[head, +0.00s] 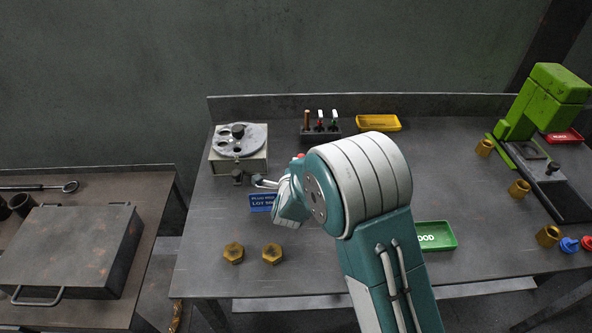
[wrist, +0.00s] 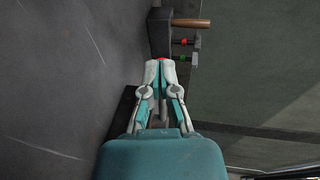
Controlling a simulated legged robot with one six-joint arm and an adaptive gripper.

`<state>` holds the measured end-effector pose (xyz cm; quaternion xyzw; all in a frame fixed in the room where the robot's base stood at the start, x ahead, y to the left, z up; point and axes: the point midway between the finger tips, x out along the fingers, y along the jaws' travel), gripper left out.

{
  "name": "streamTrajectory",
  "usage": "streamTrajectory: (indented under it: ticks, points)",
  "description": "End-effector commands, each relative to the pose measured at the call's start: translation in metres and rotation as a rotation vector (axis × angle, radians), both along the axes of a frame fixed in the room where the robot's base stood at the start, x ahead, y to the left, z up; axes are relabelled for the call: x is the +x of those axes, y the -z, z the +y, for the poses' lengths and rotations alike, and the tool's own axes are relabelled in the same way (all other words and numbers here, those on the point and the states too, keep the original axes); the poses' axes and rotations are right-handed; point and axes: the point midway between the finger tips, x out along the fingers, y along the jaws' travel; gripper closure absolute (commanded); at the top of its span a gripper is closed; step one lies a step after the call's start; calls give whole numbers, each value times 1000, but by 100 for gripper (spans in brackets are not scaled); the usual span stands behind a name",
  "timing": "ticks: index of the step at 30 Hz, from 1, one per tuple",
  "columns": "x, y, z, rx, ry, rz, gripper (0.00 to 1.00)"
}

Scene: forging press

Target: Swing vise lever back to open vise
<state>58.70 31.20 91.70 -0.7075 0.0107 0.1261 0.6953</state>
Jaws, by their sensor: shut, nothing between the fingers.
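My gripper (wrist: 161,66) is shut and empty in the wrist view, its two white and teal fingers together at the tips. A small red knob (wrist: 162,59) shows right at the fingertips; I cannot tell whether they touch it. In the head view the red knob (head: 300,156) peeks out at the left edge of my arm, and my white and teal gripper (head: 289,190) is partly hidden. The knob looks like the end of the vise lever, whose bar is hidden. A dark block (wrist: 120,104) beside my gripper may be the vise; my arm hides that spot in the head view.
A rack (head: 320,134) with upright pins stands behind, near a yellow tray (head: 378,123). A grey fixture (head: 240,161) with a round disc stands left. Two brass nuts (head: 233,253) lie in front. A green tray (head: 436,236) and green press (head: 545,100) are right.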

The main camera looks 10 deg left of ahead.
Motion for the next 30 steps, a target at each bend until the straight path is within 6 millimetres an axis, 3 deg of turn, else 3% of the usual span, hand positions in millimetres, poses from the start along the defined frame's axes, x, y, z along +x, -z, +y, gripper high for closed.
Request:
streamTrajectory:
  ticks: [15, 30]
  points:
    - [40, 0, 6, -1, 0, 0, 100]
    - [50, 0, 6, 0, -1, 0, 100]
